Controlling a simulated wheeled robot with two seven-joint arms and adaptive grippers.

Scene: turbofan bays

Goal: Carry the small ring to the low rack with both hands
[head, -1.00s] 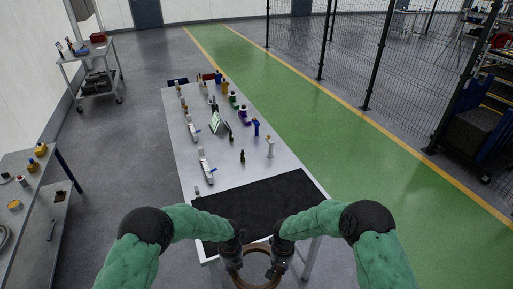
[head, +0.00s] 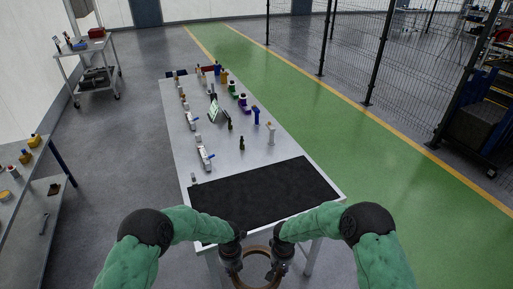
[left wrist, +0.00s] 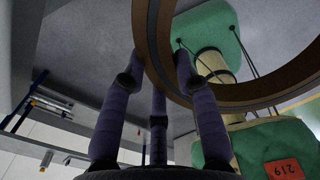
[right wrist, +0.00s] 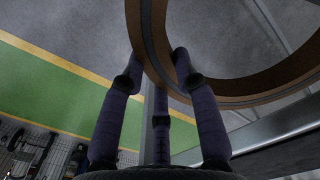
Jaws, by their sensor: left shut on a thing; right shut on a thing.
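The small ring (head: 257,249) is a brown hoop held low in front of my body, at the bottom of the head view. My left gripper (head: 234,263) is shut on its left side, and my right gripper (head: 279,263) is shut on its right side. In the left wrist view the ring (left wrist: 250,99) curves between the fingers (left wrist: 157,68). In the right wrist view the ring (right wrist: 250,92) likewise passes between the fingers (right wrist: 157,68). I cannot tell which thing is the low rack.
A long table with a black mat (head: 265,190) stands just ahead, with several bottles and fittings beyond the mat. A shelved bench (head: 22,195) is at the left and a cart (head: 88,55) at the far left. Grey floor lies between; a green walkway (head: 340,150) and mesh fence are right.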

